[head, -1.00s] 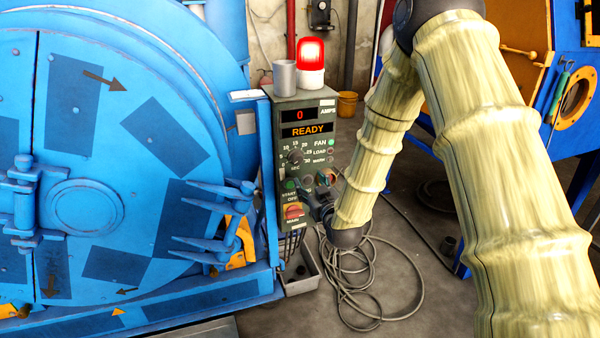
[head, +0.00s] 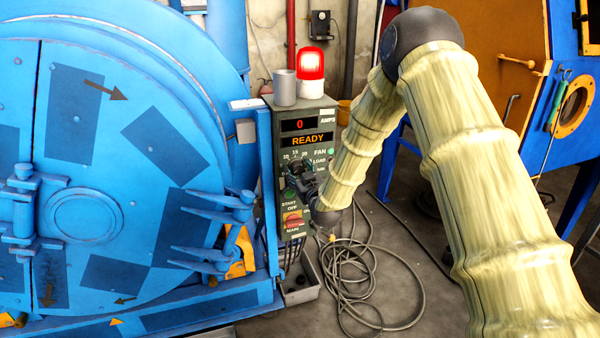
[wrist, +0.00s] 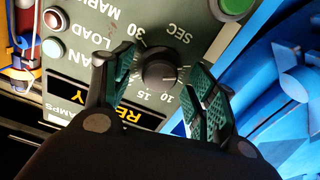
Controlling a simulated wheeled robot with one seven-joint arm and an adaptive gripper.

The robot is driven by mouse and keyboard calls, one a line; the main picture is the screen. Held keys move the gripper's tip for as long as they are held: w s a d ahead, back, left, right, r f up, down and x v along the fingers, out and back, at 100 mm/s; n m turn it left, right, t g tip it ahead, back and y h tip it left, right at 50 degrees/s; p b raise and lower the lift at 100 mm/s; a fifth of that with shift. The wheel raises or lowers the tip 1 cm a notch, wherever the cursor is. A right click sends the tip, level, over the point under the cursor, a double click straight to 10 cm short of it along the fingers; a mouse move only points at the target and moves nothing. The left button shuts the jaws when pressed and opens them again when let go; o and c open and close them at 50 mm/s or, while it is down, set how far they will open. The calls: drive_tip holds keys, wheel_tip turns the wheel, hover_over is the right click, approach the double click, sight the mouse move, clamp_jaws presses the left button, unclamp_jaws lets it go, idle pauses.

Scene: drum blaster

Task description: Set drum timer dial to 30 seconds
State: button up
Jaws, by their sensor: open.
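The timer dial is a dark round knob (wrist: 160,73) on the grey-green control panel (head: 309,220). In the wrist view it sits between the two fingers of my gripper (wrist: 160,88), which are open with green pads on either side of it. A gap shows between the knob and each pad. The printed scale around the knob includes 10, 15 and 30, with SEC beside it; the pointer's setting is not clear to me.
The panel display (head: 309,140) reads READY, with 0 above it. A red main switch (head: 293,220) is below the dial. The blue drum machine (head: 150,120) stands close on the left. Coiled cable (head: 365,285) lies on the floor. A lit red beacon (head: 311,65) stands on top.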

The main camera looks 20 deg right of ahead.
drive_tip(key=shift+w, duration=0.1)
drive_tip(key=shift+c, duration=0.4)
drive_tip(key=c, duration=1)
drive_tip(key=shift+o, duration=0.2)
